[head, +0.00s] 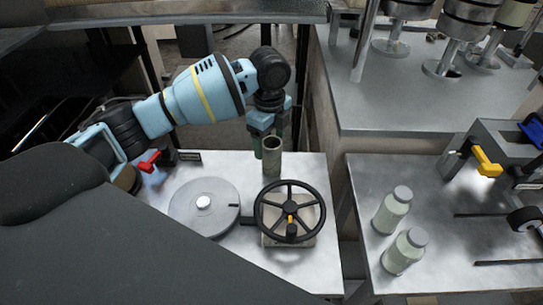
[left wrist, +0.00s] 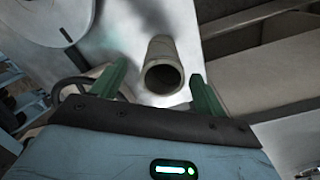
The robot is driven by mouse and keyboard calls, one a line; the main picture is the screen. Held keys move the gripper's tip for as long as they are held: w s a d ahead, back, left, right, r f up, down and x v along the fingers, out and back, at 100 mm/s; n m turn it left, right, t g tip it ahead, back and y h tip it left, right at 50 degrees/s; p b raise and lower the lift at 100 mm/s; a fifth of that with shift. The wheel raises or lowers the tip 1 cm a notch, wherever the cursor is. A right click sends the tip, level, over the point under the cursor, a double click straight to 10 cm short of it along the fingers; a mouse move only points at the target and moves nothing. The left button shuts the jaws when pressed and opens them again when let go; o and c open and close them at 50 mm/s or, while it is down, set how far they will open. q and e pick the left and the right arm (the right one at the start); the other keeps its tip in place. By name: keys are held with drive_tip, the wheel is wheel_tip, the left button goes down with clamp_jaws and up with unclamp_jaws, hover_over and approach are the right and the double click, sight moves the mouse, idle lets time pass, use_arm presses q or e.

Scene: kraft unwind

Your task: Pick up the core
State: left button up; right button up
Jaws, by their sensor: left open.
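The core (head: 272,158) is a grey-green hollow tube standing upright near the back edge of the metal table. In the left wrist view the core (left wrist: 162,68) shows its dark open end, between the two green fingers. My left gripper (head: 263,146) is at the core's top in the head view, partly behind it. In the left wrist view my left gripper (left wrist: 160,88) is open, with a finger on each side of the core and visible gaps. The core's lower part is partly hidden in the wrist view. My right gripper is not in view.
A black handwheel (head: 290,211) and a grey round disc (head: 204,207) stand in front of the core on the table (head: 312,262). A red lever (head: 149,161) is at the left. Two pale bottles (head: 392,210) (head: 405,251) stand on the right table. A gap separates the tables.

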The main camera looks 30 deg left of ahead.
use_arm(q)
drive_tip(key=shift+w+d+f, duration=0.1)
drive_tip(key=shift+f, duration=1.35)
drive_tip(key=shift+w+d+f, duration=0.1)
drive_tip(key=shift+f, duration=1.3)
drive_tip(key=shift+c, duration=0.4)
drive_tip(key=c, duration=1)
